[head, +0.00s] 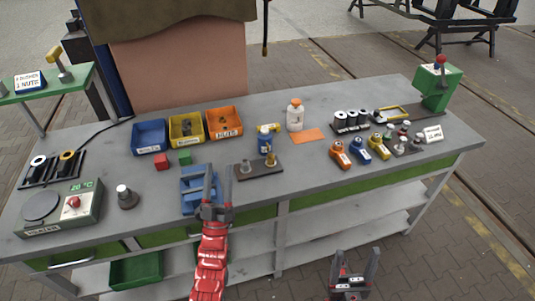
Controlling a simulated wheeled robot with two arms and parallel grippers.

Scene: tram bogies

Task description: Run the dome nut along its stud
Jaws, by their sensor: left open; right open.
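A dark block (258,171) lies near the middle of the bench. On it stand a short grey post (246,167) at the left and a brass-coloured piece (271,160) at the right, which looks like the dome nut on its stud. Threads are too small to see. My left gripper (218,178) is open and empty, fingers pointing away from me, left of the block and in front of a blue fixture (187,188), which it partly hides. My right gripper (354,259) is open and empty, low in front of the bench, apart from everything.
A blue can (264,143) stands just behind the block. Blue (150,137), yellow (186,128) and orange bins (224,123) line the back. Bare bench (300,175) lies right of the block.

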